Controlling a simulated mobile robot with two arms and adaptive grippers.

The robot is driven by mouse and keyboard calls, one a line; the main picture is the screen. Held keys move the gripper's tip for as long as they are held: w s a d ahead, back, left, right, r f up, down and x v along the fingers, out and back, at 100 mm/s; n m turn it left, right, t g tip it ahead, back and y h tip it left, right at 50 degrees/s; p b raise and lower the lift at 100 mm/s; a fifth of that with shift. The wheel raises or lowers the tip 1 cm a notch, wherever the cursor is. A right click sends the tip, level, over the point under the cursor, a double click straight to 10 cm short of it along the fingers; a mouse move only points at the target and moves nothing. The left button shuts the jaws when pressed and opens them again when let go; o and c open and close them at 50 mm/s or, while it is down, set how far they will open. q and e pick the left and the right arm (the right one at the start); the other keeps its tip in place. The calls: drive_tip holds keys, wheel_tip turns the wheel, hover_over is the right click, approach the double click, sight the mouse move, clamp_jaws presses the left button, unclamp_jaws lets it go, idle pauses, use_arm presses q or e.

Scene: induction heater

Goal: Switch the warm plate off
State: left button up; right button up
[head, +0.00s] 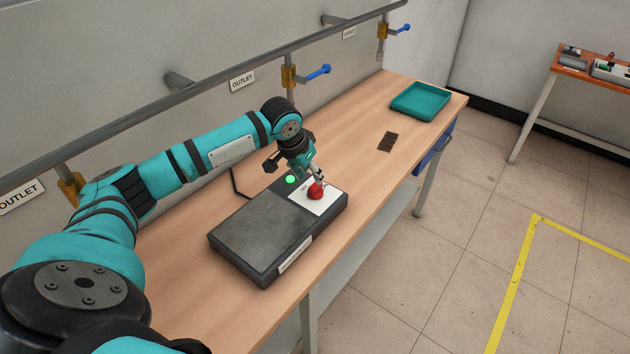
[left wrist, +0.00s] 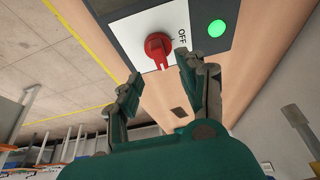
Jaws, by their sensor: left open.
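The warm plate (head: 262,236) is a dark flat box on the wooden bench, with a white control panel at its far right end. A red knob (head: 315,191) sits on that panel, and a green light (head: 290,180) glows beside it. In the left wrist view the red knob (left wrist: 158,48) stands beside the word OFF, and the green light (left wrist: 217,28) is lit. My left gripper (head: 318,181) is at the knob. In the left wrist view its fingers (left wrist: 156,80) are open, with the knob just beyond and between the tips. I cannot tell whether they touch it. My right gripper is not in view.
The bench (head: 350,150) is clear around the plate except a small dark pad (head: 388,142) and a teal tray (head: 420,101) at the far end. A pipe with blue-handled valves (head: 318,73) runs along the wall. A black cable (head: 236,185) lies behind the plate.

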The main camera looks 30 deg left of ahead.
sight(315, 185)
use_arm(q)
drive_tip(key=x, duration=0.4)
drive_tip(key=shift+f, duration=0.25)
drive_tip(key=shift+w+f, duration=0.2)
drive_tip(key=shift+f, duration=0.15)
drive_tip(key=shift+w+f, duration=0.15)
drive_tip(key=shift+f, duration=0.15)
clamp_jaws()
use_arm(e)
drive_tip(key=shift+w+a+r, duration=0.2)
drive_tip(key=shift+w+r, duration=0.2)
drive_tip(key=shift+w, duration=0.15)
